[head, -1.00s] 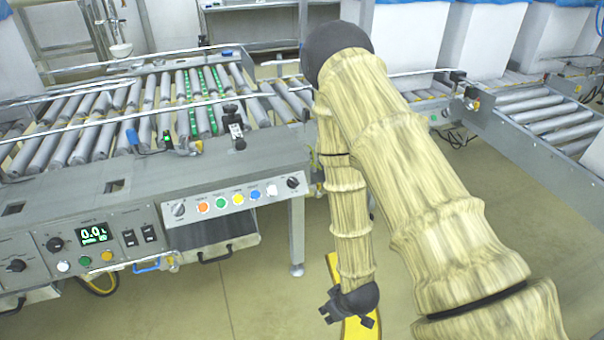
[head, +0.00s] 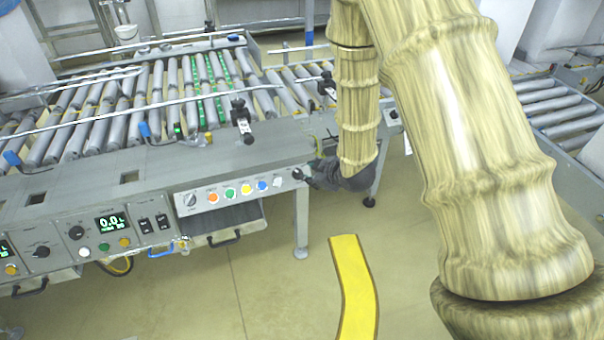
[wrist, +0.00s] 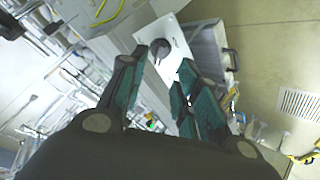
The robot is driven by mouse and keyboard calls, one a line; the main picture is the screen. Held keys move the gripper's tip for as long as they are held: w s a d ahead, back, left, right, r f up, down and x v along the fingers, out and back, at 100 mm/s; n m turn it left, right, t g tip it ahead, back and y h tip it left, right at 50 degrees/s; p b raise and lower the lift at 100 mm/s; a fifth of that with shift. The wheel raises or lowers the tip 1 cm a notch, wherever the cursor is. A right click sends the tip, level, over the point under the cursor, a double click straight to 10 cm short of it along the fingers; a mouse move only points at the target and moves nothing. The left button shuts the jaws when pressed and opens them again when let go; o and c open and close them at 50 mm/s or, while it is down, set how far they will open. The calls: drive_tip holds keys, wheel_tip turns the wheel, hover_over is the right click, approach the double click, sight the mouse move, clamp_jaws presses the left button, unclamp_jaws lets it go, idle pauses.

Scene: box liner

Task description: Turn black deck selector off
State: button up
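The black deck selector (head: 297,174) is a round black knob at the right end of the light control strip on the conveyor's front. In the wrist view the black knob (wrist: 160,48) sits on the pale panel, ahead of the gap between my fingers. My gripper (head: 311,174) is close to the knob's right side in the head view. In the wrist view my gripper (wrist: 158,82) is open, with teal-padded fingers spread and nothing between them. A small gap seems to remain between fingertips and knob; contact cannot be told. The knob's pointer direction is too small to read.
The strip also carries orange, green, yellow, blue and white buttons and a grey selector (head: 191,200) at its left end. The roller conveyor (head: 150,100) lies behind. A table leg (head: 301,225) stands below. The floor around the yellow strip (head: 355,285) is clear.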

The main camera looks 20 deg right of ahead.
sight(299, 173)
drive_tip(key=x, duration=0.8)
drive_tip(key=shift+w+b, duration=0.1)
drive_tip(key=shift+b, duration=0.2)
drive_tip(key=c, duration=0.7)
